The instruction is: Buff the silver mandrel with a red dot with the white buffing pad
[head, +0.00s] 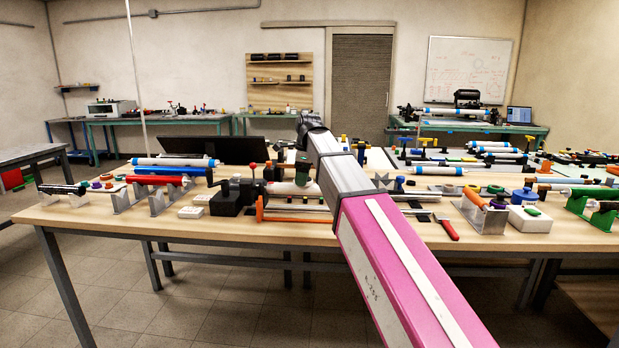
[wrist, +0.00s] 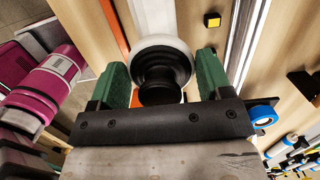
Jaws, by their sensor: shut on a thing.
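My gripper (wrist: 161,84) has green fingers, shut on the black knob of the white buffing pad (wrist: 186,52). The pad's white disc shows around the knob in the wrist view. A pale silver cylinder (wrist: 152,14), likely the mandrel, runs beyond the pad; I cannot tell whether the pad touches it. In the head view a pale cylinder (head: 287,188) lies beside a black holder (head: 233,196), under my gripper (head: 304,172). I cannot make out a red dot on it. My arm hides part of the area to its right.
An orange bar (head: 262,215) and silver rods lie along the table's front. A red-handled tool (head: 449,230) lies to the right. White-blue tubes (head: 175,162) and stands with coloured rolls crowd both sides. The front edge of the wooden table (head: 170,226) is mostly clear.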

